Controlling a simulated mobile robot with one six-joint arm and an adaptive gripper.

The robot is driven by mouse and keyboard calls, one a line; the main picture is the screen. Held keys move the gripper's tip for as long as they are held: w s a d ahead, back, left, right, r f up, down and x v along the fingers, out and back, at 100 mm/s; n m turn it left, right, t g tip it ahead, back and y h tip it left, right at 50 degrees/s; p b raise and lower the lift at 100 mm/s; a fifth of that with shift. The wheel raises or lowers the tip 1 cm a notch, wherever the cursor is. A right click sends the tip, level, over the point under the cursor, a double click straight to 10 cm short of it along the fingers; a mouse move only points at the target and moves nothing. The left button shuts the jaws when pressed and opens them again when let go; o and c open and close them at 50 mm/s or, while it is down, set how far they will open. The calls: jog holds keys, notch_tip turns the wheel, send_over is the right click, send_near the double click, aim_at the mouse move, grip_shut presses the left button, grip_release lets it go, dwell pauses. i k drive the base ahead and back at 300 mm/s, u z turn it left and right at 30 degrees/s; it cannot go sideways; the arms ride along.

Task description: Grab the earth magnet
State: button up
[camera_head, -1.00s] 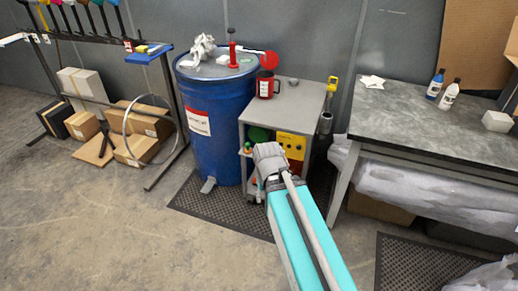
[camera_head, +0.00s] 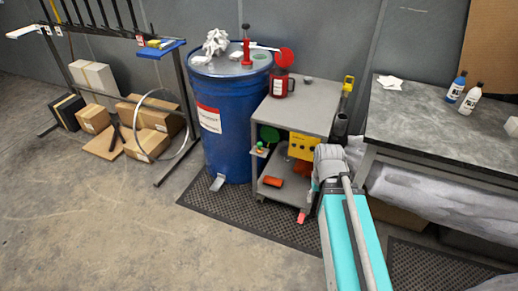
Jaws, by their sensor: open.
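My arm reaches in from the lower right to the front of the grey cart (camera_head: 308,100), and its grey wrist is at the cart's right side. A small red tip (camera_head: 302,214), seemingly part of my open gripper, shows low beside the arm at the lower shelf's front corner. The rest of the gripper is hidden behind the arm. I cannot make out the earth magnet for certain. On the cart, a yellow box (camera_head: 302,146) with dark knobs is on the middle level, and an orange-red cylinder (camera_head: 272,181) lies on the lower shelf.
A blue drum (camera_head: 222,125) stands left of the cart on a black mat (camera_head: 235,217). A workbench (camera_head: 425,125) with bottles is at right. Boxes and a rack stand at left. The front-left floor is clear.

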aim_at(259, 150)
jog(key=z, duration=0.1)
jog(key=i, duration=1)
jog(key=u, duration=0.05)
